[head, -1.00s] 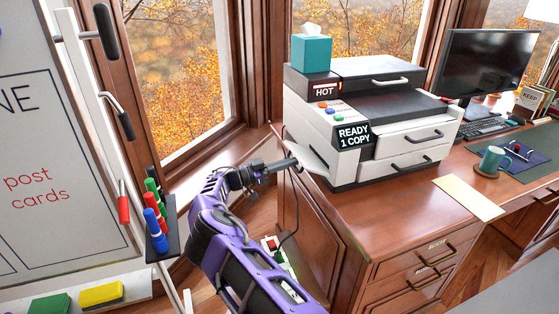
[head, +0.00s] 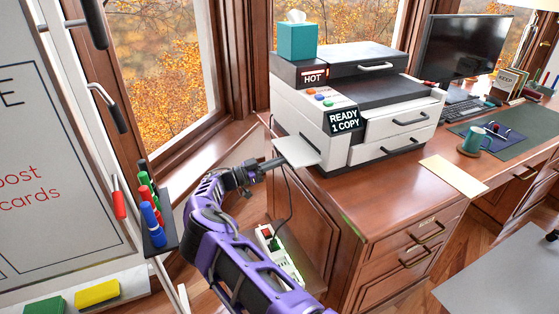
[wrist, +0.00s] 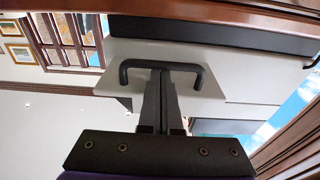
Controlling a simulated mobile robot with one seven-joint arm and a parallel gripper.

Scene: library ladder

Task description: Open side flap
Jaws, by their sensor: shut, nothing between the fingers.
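The side flap (head: 297,151) is a pale panel sticking out from the left side of the white and black printer (head: 352,118). In the wrist view the flap (wrist: 212,88) carries a black bar handle (wrist: 196,72). My gripper (head: 281,160) is at the flap's outer edge. In the wrist view its fingers (wrist: 162,76) are together and reach up to the middle of the handle, overlapping it. I cannot tell whether they touch it. Nothing shows held between them. In the head view the handle is hidden.
The printer stands on a wooden desk (head: 385,190) with a tissue box (head: 297,38) on top. A whiteboard (head: 55,170) with a marker holder (head: 158,220) is at left. A power strip (head: 279,254) with a cable is below my arm. Windows are behind.

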